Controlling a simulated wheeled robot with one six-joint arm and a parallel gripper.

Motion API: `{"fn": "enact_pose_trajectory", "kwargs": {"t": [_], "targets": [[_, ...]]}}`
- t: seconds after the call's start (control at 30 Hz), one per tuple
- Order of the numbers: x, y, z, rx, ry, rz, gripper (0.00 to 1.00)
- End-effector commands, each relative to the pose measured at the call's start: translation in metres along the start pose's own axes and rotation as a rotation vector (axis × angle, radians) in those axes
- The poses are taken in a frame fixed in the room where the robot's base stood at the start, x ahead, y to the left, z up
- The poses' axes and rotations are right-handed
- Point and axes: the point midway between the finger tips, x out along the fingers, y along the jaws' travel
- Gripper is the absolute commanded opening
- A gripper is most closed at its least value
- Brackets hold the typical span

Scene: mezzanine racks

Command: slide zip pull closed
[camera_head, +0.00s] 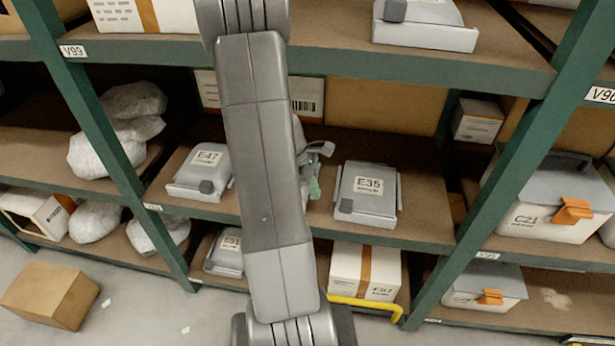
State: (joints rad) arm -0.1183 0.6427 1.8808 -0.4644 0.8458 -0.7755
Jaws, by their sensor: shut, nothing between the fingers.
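My arm crosses the middle of the view from bottom to top and covers much of the shelf bay behind it. My gripper (321,149) shows only in small part, as a grey piece just right of the arm; its jaws are shut and hold nothing. Whatever bears the tab is mostly hidden behind my arm, so I cannot tell how far the zip is open.
On the same shelf a grey case E47 (201,172) stands left and a grey case E35 (367,193) right. A yellow rail (366,304) lies low in front of carton E07 (364,270). A green upright (497,175) stands right. A cardboard box (52,294) sits on the floor.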

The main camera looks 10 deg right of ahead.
Motion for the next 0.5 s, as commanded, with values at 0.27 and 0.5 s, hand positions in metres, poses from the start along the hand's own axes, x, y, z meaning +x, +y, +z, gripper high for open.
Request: {"fn": "enact_pose_trajectory", "kwargs": {"t": [0.27, 0.5], "targets": [[0.034, 0.000, 0.022, 0.004, 0.001, 0.000, 0.00], [0.039, 0.000, 0.036, 0.001, 0.001, 0.000, 0.00]]}}
